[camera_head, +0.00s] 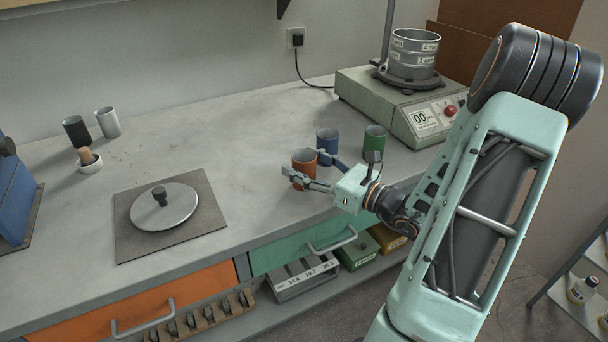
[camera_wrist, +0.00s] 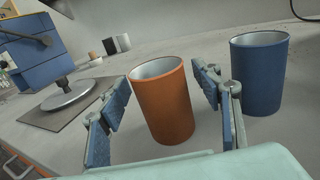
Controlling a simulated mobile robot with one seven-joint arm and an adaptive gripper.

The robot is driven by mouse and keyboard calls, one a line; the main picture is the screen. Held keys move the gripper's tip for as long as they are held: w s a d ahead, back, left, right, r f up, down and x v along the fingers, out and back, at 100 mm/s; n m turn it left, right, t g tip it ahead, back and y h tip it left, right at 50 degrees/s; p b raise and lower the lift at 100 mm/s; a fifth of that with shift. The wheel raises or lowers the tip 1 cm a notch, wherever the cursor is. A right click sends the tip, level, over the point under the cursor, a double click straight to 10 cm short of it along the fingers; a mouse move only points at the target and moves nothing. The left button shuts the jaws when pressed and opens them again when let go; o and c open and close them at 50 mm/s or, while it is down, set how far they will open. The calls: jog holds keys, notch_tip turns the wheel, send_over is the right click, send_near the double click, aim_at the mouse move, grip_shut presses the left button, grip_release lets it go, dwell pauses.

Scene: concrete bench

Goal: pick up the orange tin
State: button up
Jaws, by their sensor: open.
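The orange tin (camera_head: 304,165) stands upright and open-topped on the concrete bench (camera_head: 235,140), near its front edge. In the wrist view the orange tin (camera_wrist: 163,104) is between the two fingers of my gripper (camera_wrist: 160,100), with a small gap visible on the left side. My gripper (camera_head: 309,172) is open and low over the bench, its fingers reaching either side of the tin. The right finger is close to the tin's right side; whether it touches, I cannot tell. The tin's lower part is partly hidden behind a finger in the head view.
A blue tin (camera_head: 327,142) stands close behind and right, just outside my right finger, and a green tin (camera_head: 375,140) is farther right. A green sieve shaker (camera_head: 405,105) stands behind them. A plate with a round lid (camera_head: 163,206) lies left. Bench between is clear.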

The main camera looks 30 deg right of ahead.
jog(key=shift+w, duration=0.1)
jog(key=shift+c, duration=0.4)
jog(key=c, duration=1.2)
jog(key=shift+c, duration=0.9)
jog(key=shift+r, duration=0.15)
